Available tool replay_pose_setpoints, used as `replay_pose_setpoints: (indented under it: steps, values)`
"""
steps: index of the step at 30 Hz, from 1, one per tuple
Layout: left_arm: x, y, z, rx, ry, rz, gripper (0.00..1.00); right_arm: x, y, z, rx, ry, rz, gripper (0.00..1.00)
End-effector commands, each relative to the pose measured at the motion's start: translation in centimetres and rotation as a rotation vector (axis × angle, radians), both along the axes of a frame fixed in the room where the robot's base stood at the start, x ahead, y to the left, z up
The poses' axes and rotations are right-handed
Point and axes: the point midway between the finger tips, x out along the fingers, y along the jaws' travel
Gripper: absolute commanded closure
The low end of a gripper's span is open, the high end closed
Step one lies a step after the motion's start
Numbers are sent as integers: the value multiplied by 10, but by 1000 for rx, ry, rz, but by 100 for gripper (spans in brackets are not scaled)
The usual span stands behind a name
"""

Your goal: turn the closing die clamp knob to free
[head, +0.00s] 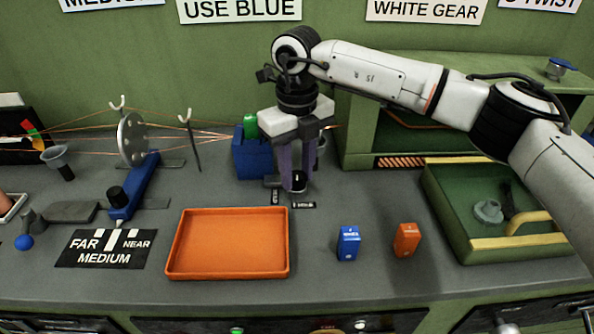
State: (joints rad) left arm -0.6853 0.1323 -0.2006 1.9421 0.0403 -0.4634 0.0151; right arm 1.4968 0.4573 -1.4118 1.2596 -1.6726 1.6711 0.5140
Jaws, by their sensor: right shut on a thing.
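The clamp knob (298,182) is a small black knob with a light mark on its top. It sits at the front of the blue closing die block (251,158), at the back middle of the bench. My right gripper (292,178) reaches down from above with its fingers shut on the knob. The fingers and wrist hide part of the knob and of the block's right side. Two small black labels (303,205) lie in front of the knob; their words are too small to read. My left gripper is not in view.
An orange tray (228,273) lies empty in front. A blue box (348,243) and an orange box (405,240) stand right of it. A green tray (458,225) holds grey parts at right. Copper wires run through a holed disc (131,140) at left.

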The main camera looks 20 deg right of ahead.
Motion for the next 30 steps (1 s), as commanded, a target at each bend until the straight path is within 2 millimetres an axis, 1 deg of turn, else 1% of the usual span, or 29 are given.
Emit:
replay_pose_setpoints:
  steps: [1, 7, 19, 20, 22, 23, 30]
  values:
    - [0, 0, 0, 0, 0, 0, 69, 1, 0, 2, 1, -5, 11, 93]
    - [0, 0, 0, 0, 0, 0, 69, 1, 0, 3, 1, -5, 41, 93]
    - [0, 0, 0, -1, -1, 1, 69, 1, 0, 3, 2, -6, 46, 93]
    - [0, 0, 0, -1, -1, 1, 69, 1, 0, 3, 2, -6, 46, 66]
    - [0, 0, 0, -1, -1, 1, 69, 1, 0, 3, 1, -5, 46, 54]
    - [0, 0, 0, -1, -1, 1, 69, 1, 0, 2, 1, -5, 46, 52]
    - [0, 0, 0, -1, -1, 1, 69, 1, 0, 1, 1, -2, 45, 52]
